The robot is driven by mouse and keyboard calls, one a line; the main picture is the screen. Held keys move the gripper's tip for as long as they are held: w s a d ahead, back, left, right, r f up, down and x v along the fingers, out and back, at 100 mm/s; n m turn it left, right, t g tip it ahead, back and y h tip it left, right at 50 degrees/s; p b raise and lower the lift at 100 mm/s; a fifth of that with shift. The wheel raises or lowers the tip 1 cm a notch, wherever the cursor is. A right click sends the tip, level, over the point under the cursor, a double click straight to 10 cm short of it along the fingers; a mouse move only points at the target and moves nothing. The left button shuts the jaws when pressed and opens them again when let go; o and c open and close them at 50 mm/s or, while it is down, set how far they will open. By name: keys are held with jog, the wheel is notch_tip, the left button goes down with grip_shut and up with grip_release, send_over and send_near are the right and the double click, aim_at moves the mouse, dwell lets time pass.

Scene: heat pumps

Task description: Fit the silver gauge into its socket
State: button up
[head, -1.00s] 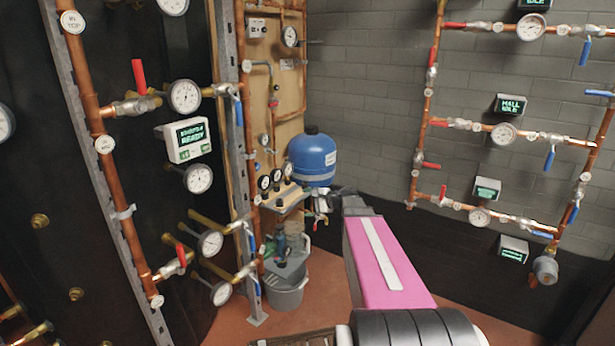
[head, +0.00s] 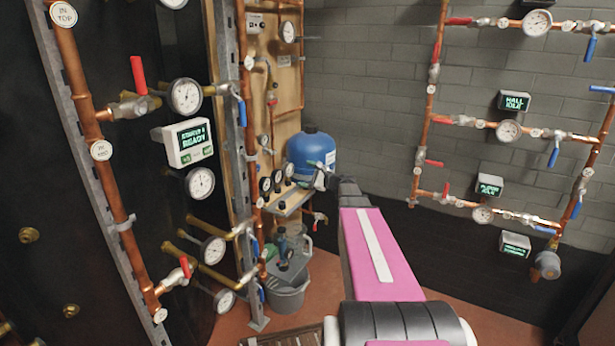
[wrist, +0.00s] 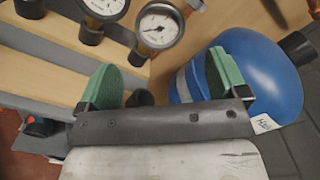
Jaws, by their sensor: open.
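Several small round gauges on dark stubs stand in a row on a wooden shelf (head: 290,203) in the head view. I cannot tell for sure which is the silver gauge. My gripper (wrist: 163,78) is open and empty, its green-padded fingers apart. In the head view my gripper (head: 324,177) is at the shelf's right, in front of the blue tank. I cannot make out the socket.
The blue tank (wrist: 255,75) is close to my right finger. A grey bucket (head: 287,297) stands on the floor below the shelf. Copper pipes with valves, gauges and a display box (head: 190,142) stand at the left. More pipework is on the right wall.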

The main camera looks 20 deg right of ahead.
aim_at(290, 170)
jog(key=shift+x, duration=4.9)
jog(key=shift+c, duration=0.3)
jog(key=c, duration=1)
jog(key=shift+r, duration=1.95)
jog(key=shift+r, duration=0.1)
